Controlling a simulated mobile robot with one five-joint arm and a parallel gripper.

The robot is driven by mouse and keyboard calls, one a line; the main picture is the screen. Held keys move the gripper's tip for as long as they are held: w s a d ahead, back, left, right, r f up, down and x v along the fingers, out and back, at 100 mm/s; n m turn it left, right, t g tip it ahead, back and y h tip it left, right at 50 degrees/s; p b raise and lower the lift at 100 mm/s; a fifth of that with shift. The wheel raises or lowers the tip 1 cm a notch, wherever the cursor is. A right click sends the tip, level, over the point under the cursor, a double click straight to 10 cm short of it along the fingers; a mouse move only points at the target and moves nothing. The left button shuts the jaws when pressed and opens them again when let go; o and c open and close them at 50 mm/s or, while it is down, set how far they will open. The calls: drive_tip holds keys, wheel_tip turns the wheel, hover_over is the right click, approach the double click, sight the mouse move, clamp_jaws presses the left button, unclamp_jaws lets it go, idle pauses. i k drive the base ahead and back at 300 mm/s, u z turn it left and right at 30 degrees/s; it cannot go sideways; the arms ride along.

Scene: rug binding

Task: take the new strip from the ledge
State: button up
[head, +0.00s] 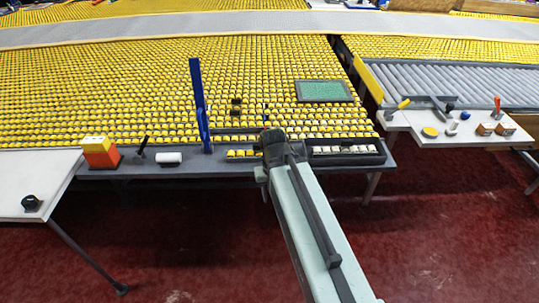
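A dark grey ledge (230,168) runs along the front of the yellow roller table. My arm reaches up from the bottom right, and my gripper (270,138) is over the ledge, seen from behind; its fingers are not clear. Just left of it, a short row of yellow pieces (240,154) lies on the ledge. Just right of it, a black tray (376,157) holds a row of pale pieces (340,150). A tall blue upright piece (200,110) and a white roll (170,158) are further left. I cannot tell which is the new strip.
An orange and yellow block (100,152) and a small black tool (141,151) are at the ledge's left. A green panel (323,91) lies on the rollers. A white side table (470,139) at right holds small tools. Red floor is open in front.

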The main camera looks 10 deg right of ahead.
sight(255, 155)
drive_tip(key=u, duration=3.8)
drive_tip(key=k, duration=1.75)
drive_tip(key=z, duration=0.1)
